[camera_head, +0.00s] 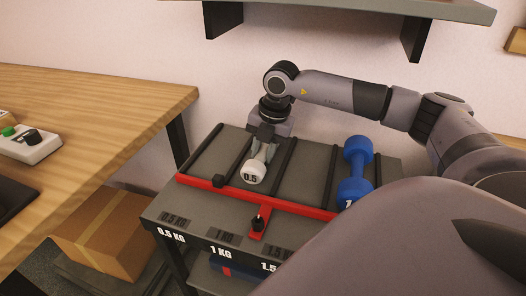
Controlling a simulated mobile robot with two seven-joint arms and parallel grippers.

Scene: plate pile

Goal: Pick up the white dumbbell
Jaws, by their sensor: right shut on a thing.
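The white dumbbell (254,173), marked 0.5, lies on the grey rack top between two black bars. My right gripper (263,143) points down over it and is shut on it, around the handle behind the front head. The gripper hides the rear part of the dumbbell. I cannot tell whether the dumbbell is lifted off the rack. My left gripper is out of view.
A blue dumbbell (355,163) lies further right on the rack (215,150). A red rail (300,207) with a black knob runs along the front. A wooden table (90,100) stands left, a cardboard box (112,235) is below, and a shelf (340,8) hangs above.

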